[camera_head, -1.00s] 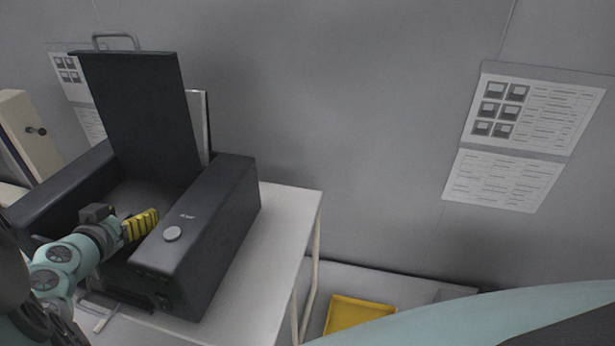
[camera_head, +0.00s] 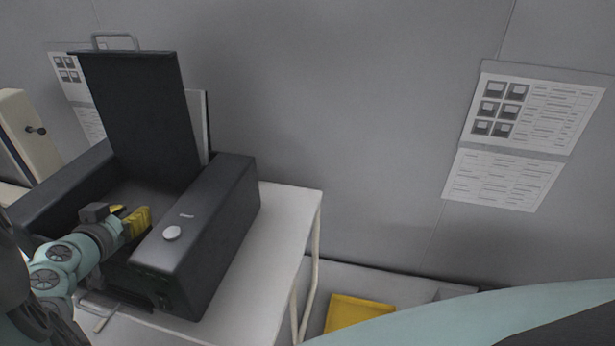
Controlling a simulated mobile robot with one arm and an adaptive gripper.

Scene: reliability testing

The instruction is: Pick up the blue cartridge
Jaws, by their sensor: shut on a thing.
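My gripper (camera_head: 127,222) reaches into the open dark machine (camera_head: 205,225) from the lower left. Its yellow ridged fingers are at the inner side of the machine's right-hand housing. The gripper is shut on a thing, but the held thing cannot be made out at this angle. No blue cartridge can be seen; the fingers and the housing hide part of the machine's inside. The machine's tall dark lid (camera_head: 140,110) stands upright behind the gripper, with a metal handle on top.
The machine stands on a white table (camera_head: 285,215), bare on its right side. A yellow tray (camera_head: 358,312) lies lower, right of the table. A beige device (camera_head: 22,130) stands at the far left. Printed sheets (camera_head: 525,135) hang on the grey wall behind.

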